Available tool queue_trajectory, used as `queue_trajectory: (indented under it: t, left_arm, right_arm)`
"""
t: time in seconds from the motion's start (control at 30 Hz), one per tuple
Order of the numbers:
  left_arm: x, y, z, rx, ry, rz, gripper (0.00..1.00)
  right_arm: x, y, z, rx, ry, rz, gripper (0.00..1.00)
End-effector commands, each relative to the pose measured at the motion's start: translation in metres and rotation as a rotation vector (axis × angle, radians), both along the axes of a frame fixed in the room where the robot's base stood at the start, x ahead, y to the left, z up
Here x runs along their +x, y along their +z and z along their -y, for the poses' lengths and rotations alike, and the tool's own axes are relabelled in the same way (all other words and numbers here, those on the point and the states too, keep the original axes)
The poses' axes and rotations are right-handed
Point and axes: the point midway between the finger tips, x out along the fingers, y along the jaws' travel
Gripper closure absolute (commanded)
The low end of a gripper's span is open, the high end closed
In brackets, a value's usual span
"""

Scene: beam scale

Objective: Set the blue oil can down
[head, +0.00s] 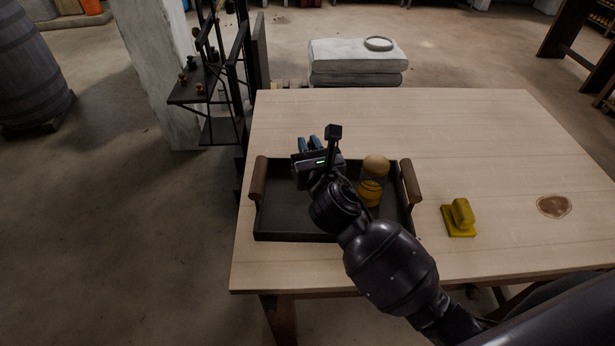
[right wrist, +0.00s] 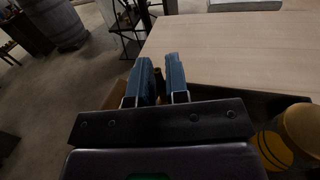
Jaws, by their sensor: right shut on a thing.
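My right gripper (head: 308,146) is over the left back part of a dark tray (head: 285,222) with wooden handles. In the right wrist view its two blue fingers (right wrist: 161,80) stand close together with a narrow gap. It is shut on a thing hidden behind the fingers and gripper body. No separate outline of the blue oil can shows in either view, and I cannot tell whether what is held touches the tray. My left gripper is not in view.
A yellow jar (head: 369,193) with a round tan top stands in the tray's right part, close to my right wrist. A yellow block with a grip (head: 460,216) and a brown disc (head: 554,207) lie on the wooden table (head: 440,130). The tray's front left is clear.

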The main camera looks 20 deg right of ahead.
Motion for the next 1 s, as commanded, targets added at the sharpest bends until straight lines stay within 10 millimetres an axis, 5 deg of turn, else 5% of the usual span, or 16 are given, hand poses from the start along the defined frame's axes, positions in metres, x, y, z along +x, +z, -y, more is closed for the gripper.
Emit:
queue_trajectory:
  t: [0.1, 0.43, 0.7, 1.0]
  left_arm:
    - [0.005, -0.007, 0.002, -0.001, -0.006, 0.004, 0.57]
    - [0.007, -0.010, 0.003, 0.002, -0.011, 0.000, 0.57]
    - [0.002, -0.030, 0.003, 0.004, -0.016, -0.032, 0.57]
    - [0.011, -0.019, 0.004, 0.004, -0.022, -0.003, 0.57]
  right_arm:
    - [0.000, -0.030, 0.000, 0.001, -0.001, -0.008, 1.00]
    - [0.000, -0.049, 0.000, 0.000, 0.000, -0.001, 1.00]
    - [-0.001, -0.087, 0.000, 0.002, -0.001, -0.007, 1.00]
    - [0.000, -0.085, 0.000, 0.000, 0.000, 0.001, 1.00]
